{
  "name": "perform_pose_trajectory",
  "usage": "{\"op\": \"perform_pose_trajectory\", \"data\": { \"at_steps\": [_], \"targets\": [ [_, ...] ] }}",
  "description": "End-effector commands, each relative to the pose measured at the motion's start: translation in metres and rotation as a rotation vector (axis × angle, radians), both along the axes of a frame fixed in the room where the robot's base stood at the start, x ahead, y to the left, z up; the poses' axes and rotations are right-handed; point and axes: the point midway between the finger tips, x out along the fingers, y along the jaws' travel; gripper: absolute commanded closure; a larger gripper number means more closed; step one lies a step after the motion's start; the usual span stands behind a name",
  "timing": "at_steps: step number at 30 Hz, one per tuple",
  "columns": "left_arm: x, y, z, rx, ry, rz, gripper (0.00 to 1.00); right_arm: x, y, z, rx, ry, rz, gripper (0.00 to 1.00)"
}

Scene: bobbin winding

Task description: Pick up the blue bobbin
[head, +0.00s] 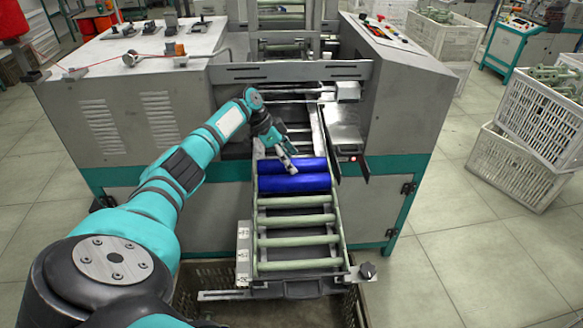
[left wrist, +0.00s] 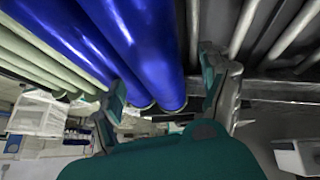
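Two blue bobbins lie side by side across the pale rollers of the machine's chute, a far one (head: 287,165) and a near one (head: 294,184). Both also show in the left wrist view, one between the fingers (left wrist: 145,40) and one to the left of it (left wrist: 75,40). My left gripper (head: 287,161) is at the far bobbin, its fingers pointing down. In the left wrist view its fingers (left wrist: 162,85) are spread apart, one on each side of a bobbin. Whether they touch it cannot be told. My right gripper is out of view.
The chute's bare rollers (head: 297,219) slope toward me from the grey machine (head: 408,110). A side plate (head: 327,145) runs along the chute's right edge. White crates (head: 503,165) stand on the floor at the right. The floor between them and the machine is clear.

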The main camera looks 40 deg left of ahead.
Motion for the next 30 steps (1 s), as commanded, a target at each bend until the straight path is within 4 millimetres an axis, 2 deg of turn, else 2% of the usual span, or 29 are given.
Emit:
{"op": "perform_pose_trajectory", "data": {
  "at_steps": [2, 18, 26, 30],
  "targets": [
    [-0.002, -0.001, -0.004, 0.002, 0.010, -0.003, 0.24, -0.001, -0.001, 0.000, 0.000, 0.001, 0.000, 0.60],
    [-0.002, -0.001, -0.004, 0.002, 0.009, -0.003, 0.92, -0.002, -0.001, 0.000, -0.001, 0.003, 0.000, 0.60],
    [-0.001, -0.001, 0.000, 0.000, 0.006, -0.002, 0.93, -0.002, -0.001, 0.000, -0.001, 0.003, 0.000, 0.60],
    [-0.001, 0.000, 0.021, 0.002, 0.002, -0.003, 0.93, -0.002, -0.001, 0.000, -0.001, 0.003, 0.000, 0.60]
  ]
}}
